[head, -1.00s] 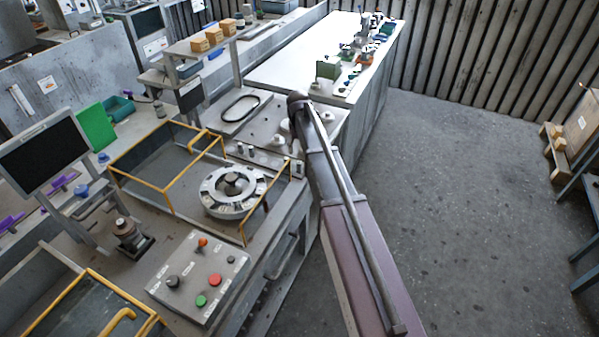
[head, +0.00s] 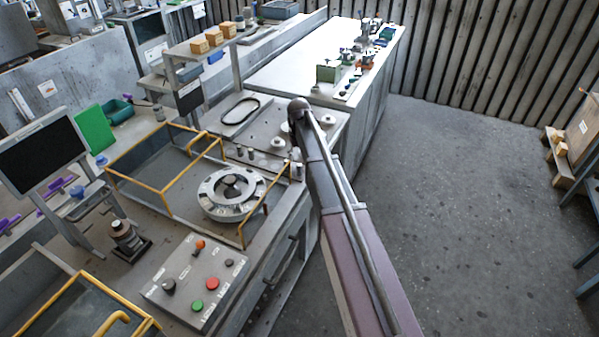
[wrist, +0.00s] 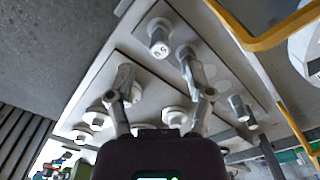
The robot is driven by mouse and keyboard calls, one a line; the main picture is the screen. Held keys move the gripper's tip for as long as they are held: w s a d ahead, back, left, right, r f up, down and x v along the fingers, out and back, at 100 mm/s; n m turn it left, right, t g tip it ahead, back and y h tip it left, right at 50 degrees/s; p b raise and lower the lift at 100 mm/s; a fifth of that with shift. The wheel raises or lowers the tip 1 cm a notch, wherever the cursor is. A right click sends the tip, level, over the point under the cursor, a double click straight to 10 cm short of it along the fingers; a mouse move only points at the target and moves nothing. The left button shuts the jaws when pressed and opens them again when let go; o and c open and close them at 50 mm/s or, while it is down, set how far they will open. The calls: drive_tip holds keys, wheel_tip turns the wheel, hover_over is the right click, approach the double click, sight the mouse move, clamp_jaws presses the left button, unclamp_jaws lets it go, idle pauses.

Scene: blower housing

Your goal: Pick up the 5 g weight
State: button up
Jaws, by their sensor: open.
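In the wrist view, a small pale cylindrical weight (wrist: 159,43) with a dark mark on its end stands on a light plate (wrist: 150,15). The mark seems to begin with a 5, but I cannot read it surely. My gripper (wrist: 157,68) is open, with its two fingers spread to either side below this weight in the picture. Nothing is between the fingertips. Another small cylinder (wrist: 240,107) stands to the right of the right finger. In the head view, small cylinders (head: 239,150) show on the bench left of my arm. My gripper is hidden there.
Several pale flanged discs, one of them (wrist: 174,115) between the fingers' bases, lie on the bench. A yellow rail (wrist: 262,40) crosses the wrist view's upper right. In the head view, a round slotted carousel (head: 232,192) and a control box (head: 196,281) stand nearer.

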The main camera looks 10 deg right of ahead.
sight(299, 165)
drive_tip(key=shift+s+f+b, duration=0.2)
drive_tip(key=shift+f+b, duration=1.7)
drive_tip(key=shift+f, duration=0.3)
clamp_jaws()
